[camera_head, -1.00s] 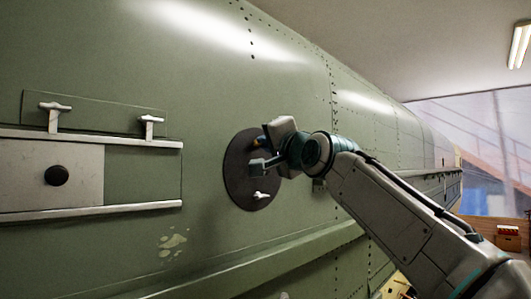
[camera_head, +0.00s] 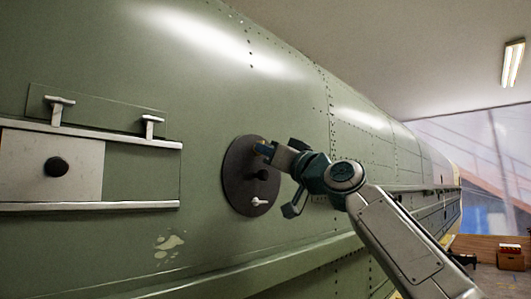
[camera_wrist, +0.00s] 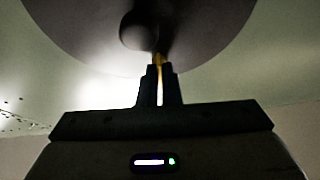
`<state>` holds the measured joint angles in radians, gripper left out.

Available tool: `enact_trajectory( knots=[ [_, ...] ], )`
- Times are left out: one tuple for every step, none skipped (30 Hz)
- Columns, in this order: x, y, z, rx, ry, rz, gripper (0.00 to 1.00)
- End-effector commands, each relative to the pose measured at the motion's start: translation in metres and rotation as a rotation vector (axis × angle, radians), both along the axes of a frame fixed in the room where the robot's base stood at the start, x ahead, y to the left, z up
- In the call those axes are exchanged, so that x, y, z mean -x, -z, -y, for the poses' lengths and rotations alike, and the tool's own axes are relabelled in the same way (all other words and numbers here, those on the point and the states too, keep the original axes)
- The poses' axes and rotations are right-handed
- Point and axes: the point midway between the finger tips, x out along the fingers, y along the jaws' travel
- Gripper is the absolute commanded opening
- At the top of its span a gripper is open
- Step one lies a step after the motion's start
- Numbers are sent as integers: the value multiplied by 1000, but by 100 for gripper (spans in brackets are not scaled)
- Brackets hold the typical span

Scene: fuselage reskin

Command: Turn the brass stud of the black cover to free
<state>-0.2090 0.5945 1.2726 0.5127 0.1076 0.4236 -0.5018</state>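The black cover (camera_head: 237,185) is a round dark disc on the green fuselage skin. It carries a black knob (camera_head: 263,175) in its middle and a small white T-shaped handle (camera_head: 260,202) low down. My gripper (camera_head: 264,149) is at the upper right part of the disc. In the wrist view, the brass stud (camera_wrist: 159,58) shows as a small yellow piece at the tips of my gripper (camera_wrist: 160,72). The two fingers are close together with the stud between their tips. The fingers hide most of the stud. The black knob (camera_wrist: 148,32) is just beyond it.
At left, a grey panel (camera_head: 85,160) with a black knob (camera_head: 57,167) sits between two pale rails. Two T-handles (camera_head: 60,110) stand above it. A long ledge (camera_head: 250,262) runs below the cover. An orange-brown box (camera_head: 512,260) stands far right.

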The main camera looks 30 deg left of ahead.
Motion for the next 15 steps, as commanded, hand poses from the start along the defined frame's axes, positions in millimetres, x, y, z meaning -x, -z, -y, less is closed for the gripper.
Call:
enact_trajectory(
  knots=[
    [-2, 0, 0, 6, -1, 25, 0],
    [-2, 0, 0, 12, 0, 42, 0],
    [-1, 0, 0, 20, 0, 64, 0],
    [-1, 0, 0, 24, 0, 79, 0],
    [-2, 0, 0, 28, 1, 93, 0],
    [-2, 0, 0, 32, 2, 110, 0],
    [-2, 0, 0, 35, 1, 121, 0],
    [-2, 0, 0, 39, 1, 132, 0],
    [-2, 0, 0, 42, 1, 142, 0],
    [-2, 0, 0, 45, 1, 151, 0],
    [-2, 0, 0, 47, 1, 158, 0],
    [-2, 0, 0, 49, 1, 165, 0],
    [-2, 0, 0, 50, 1, 171, 0],
    [-1, 0, 0, 52, 2, 175, 0],
    [-1, 0, 0, 53, 2, 179, 0]
  ],
)
